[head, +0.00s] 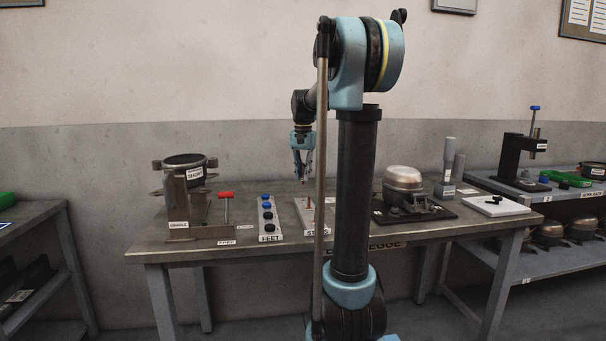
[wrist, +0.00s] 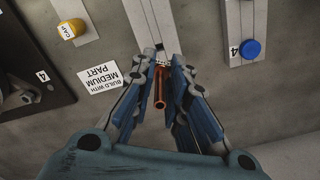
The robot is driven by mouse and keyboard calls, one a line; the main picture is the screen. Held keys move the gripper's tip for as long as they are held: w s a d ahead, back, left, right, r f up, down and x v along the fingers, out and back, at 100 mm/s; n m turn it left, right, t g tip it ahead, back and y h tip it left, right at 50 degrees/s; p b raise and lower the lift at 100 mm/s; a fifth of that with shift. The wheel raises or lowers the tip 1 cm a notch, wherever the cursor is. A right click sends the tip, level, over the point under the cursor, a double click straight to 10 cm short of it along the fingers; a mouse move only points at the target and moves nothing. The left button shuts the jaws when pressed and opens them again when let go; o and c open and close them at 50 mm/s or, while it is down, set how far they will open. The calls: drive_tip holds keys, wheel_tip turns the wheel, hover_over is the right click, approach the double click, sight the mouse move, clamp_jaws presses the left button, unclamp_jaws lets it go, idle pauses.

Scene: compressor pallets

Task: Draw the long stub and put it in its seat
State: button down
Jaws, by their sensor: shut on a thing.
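My gripper (head: 303,178) is above the middle of the bench in the head view. In the wrist view its blue fingers (wrist: 163,72) are shut on a copper-coloured stub (wrist: 159,92), which runs between them with its round end toward the camera. Beyond the fingertips is a pale grey strip-shaped rack (wrist: 148,14). I cannot tell whether the stub's far end still touches it. In the head view the stub rack (head: 303,214) has a small reddish stub standing on it. The compressor (head: 403,180) sits on a black plate (head: 430,212) at right; its seat for the stub cannot be made out.
A card (wrist: 100,80) reads "build with medium part". The feet rack (head: 268,236), cradle (head: 178,205) and red-handled tool (head: 226,196) stand at left.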

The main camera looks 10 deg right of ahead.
drive_tip(key=shift+f, duration=2.6)
drive_tip(key=shift+f, duration=1.25)
drive_tip(key=c, duration=1.5)
unclamp_jaws()
wheel_tip(320, 180, up, 12)
drive_tip(key=shift+f, duration=0.1)
